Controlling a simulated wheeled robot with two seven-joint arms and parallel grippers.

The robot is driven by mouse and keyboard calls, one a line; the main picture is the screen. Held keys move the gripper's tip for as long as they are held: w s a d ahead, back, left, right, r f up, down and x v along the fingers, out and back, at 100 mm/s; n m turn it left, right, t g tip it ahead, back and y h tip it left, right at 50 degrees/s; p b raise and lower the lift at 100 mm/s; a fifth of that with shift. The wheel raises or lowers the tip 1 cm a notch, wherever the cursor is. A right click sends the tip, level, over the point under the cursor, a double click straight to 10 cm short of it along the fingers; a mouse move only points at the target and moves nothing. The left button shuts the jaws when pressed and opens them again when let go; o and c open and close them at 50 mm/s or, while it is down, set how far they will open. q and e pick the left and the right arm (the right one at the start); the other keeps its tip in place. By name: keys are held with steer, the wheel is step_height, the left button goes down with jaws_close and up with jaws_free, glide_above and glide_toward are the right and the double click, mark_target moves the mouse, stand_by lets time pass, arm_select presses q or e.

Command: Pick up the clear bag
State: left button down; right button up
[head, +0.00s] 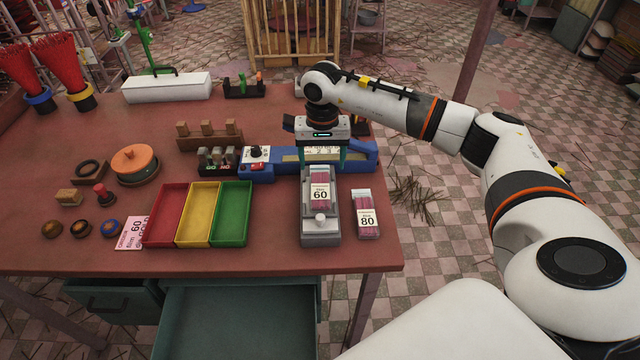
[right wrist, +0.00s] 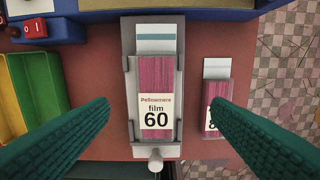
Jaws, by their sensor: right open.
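A clear bag of pink incense sticks with a white label reading "film 60" (head: 320,193) lies in a grey holder (head: 320,239) near the table's front right. In the right wrist view the same bag (right wrist: 156,75) shows with its label toward the bottom. A second clear bag labelled "80" (head: 366,220) lies on the table just right of the holder. My right gripper (head: 322,168) is above the back part of the holder, its two green fingers apart. In the right wrist view the fingers (right wrist: 160,108) stand either side of the holder, with nothing between them held. My left gripper is not in view.
A blue machine (head: 262,172) with dials lies behind the holder. Red (head: 165,214), yellow (head: 199,214) and green (head: 232,213) trays stand left of it. A pink "60" card (head: 131,233) lies beside the red tray. The table's right edge is close to the "80" bag.

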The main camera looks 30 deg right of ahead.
mark_target(320, 182)
steer(key=shift+w+f, duration=0.15)
steer(key=shift+f, duration=0.4)
steer(key=shift+w+f, duration=0.2)
steer(key=shift+f, duration=0.1)
step_height(320, 182, down, 4)
steer(key=p, duration=0.2)
steer(key=shift+s+a+f+p, duration=0.1)
steer(key=shift+s+f+p, duration=0.05)
steer(key=shift+p, duration=0.15)
steer(key=shift+f, duration=0.45)
steer(key=shift+c, duration=0.2)
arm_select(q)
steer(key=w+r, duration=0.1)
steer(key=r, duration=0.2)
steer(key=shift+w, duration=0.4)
arm_select(e)
steer(key=c, duration=1.1)
